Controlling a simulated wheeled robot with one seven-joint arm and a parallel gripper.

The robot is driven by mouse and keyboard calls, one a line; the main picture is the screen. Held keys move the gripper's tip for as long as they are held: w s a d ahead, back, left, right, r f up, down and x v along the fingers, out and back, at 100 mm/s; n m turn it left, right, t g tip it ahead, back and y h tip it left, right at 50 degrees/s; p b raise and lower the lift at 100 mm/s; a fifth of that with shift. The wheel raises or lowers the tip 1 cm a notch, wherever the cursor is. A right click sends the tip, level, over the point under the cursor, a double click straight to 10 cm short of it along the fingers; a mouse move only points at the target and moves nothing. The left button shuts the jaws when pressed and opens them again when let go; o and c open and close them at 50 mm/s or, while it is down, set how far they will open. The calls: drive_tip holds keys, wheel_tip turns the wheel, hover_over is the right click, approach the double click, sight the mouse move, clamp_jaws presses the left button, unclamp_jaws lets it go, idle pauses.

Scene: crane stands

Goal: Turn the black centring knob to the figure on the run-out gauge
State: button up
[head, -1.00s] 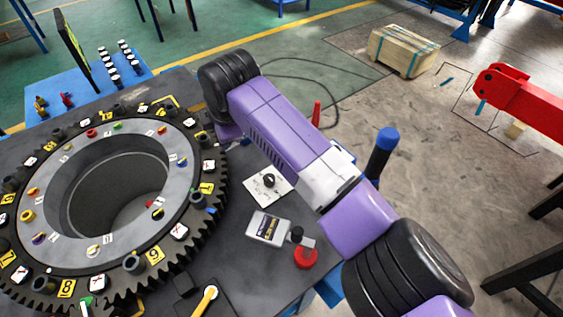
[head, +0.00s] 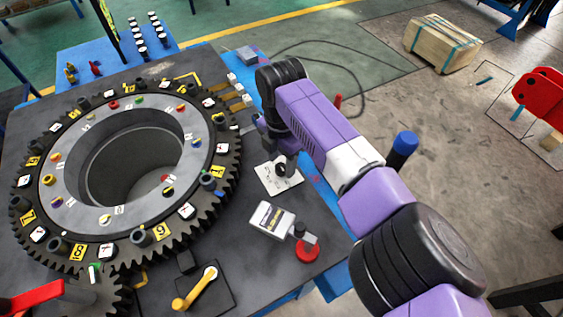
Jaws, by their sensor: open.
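The black centring knob (head: 281,170) stands on a small white marked plate (head: 267,183) on the dark table, right of the large ring. Its pointer and the plate's marks are too small to read. A pale grey box with a dark lettered panel (head: 270,221) lies nearer me; it may be the run-out gauge, but I cannot read a figure on it. My gripper (head: 272,146) hangs under my purple and black wrist, just behind and above the knob. It is open and largely hidden by the arm, apparently holding nothing.
The toothed black ring (head: 225,190) with several numbered tags fills the left. A red-based black post (head: 307,247) stands beside the grey box. A yellow crank handle (head: 196,288) is at the front. Small blocks (head: 238,88) sit near the back edge.

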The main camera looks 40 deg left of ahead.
drive_tip(key=shift+f, duration=1.05)
drive_tip(key=shift+c, duration=0.2)
clamp_jaws()
